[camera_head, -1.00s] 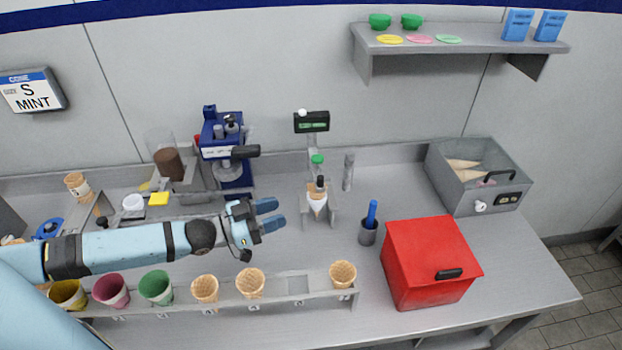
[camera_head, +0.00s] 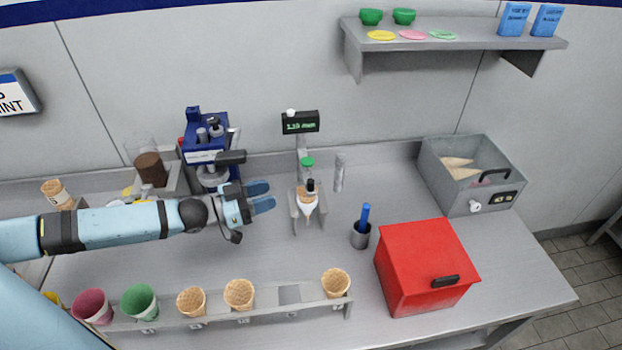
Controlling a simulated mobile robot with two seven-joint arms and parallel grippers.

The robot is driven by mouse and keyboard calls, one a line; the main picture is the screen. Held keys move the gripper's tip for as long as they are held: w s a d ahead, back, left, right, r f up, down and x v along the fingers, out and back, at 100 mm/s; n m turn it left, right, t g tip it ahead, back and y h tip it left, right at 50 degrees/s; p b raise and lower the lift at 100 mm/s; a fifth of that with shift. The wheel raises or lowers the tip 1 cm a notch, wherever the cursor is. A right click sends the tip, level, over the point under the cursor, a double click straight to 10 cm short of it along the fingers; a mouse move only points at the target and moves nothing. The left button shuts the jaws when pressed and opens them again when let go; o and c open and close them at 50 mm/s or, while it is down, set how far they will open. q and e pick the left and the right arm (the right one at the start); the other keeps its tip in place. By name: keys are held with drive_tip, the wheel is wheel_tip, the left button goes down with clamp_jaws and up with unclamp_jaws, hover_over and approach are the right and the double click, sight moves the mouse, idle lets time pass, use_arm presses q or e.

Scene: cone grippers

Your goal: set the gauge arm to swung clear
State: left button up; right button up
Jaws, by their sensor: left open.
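The gauge stands mid-counter, with a dark display (camera_head: 300,122) showing green digits on a grey post. A green knob (camera_head: 308,162) sits below the display. A black tip (camera_head: 310,185) points down at a cone (camera_head: 307,203) wrapped in white paper, held in a small grey stand (camera_head: 294,214). The gauge arm appears to lie over the cone; its exact angle is hard to tell. My left gripper (camera_head: 262,197) is open and empty, a short way left of the cone stand, blue fingertips pointing right toward it. My right gripper is not in view.
A blue machine (camera_head: 205,135) stands behind my left gripper. A grey cylinder (camera_head: 339,172) stands right of the gauge. A blue-handled tool in a cup (camera_head: 361,235), a red box (camera_head: 425,265) and a rack of cones (camera_head: 262,309) lie nearer. The counter between rack and gauge is clear.

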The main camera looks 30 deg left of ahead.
sight(311, 180)
use_arm(q)
drive_tip(key=p+x, duration=0.2)
drive_tip(key=x, duration=0.8)
drive_tip(key=shift+w+d, duration=0.2)
drive_tip(key=shift+w, duration=0.15)
drive_tip(key=shift+w+d, duration=0.35)
drive_tip(key=shift+w, duration=0.1)
clamp_jaws()
